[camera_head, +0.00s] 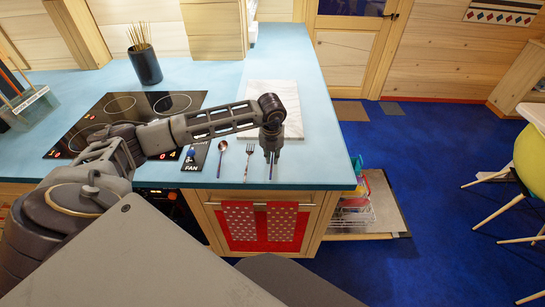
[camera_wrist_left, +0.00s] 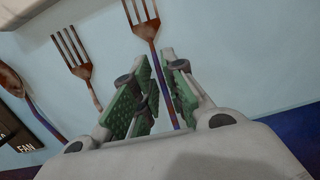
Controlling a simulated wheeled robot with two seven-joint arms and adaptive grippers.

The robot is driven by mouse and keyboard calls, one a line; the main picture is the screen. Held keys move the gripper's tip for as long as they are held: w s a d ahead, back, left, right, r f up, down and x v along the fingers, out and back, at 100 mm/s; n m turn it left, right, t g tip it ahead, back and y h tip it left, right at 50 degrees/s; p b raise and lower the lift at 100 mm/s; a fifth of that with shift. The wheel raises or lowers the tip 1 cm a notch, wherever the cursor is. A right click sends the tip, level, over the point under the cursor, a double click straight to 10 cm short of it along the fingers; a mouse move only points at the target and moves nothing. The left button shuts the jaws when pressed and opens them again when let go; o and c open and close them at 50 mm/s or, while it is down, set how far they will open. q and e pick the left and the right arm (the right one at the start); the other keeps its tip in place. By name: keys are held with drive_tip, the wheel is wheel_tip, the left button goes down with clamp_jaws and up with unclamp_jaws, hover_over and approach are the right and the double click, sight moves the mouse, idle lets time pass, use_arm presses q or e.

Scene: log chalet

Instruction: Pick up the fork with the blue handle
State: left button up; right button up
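Two forks lie on the light blue counter. One fork (camera_wrist_left: 143,22) points its tines away, and its handle runs between the fingers of my left gripper (camera_wrist_left: 163,88); that handle looks blue-purple in the left wrist view. In the head view my left gripper (camera_head: 271,156) hangs over this fork and hides most of it. The fingers stand apart on either side of the handle, and I cannot tell whether they touch it. The other fork (camera_head: 249,151) lies just left of the gripper; it also shows in the left wrist view (camera_wrist_left: 76,54). My right gripper is out of view.
A spoon (camera_head: 222,148) lies left of the forks, beside the FAN panel (camera_head: 193,157) and cooktop (camera_head: 78,139). A white marble board (camera_head: 287,96) lies behind the gripper. A dark cup of sticks (camera_head: 146,67) stands at the back. The counter's front edge is close.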

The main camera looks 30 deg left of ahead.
sight(272, 157)
use_arm(q)
clamp_jaws()
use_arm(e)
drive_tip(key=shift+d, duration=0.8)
use_arm(q)
drive_tip(key=shift+r, duration=0.1)
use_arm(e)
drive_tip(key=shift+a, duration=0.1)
use_arm(q)
drive_tip(key=shift+r, duration=0.45)
wheel_tip(272, 157, up, 4)
drive_tip(key=shift+r+b, duration=0.2)
drive_tip(key=shift+b, duration=0.25)
drive_tip(key=shift+r, duration=2.25)
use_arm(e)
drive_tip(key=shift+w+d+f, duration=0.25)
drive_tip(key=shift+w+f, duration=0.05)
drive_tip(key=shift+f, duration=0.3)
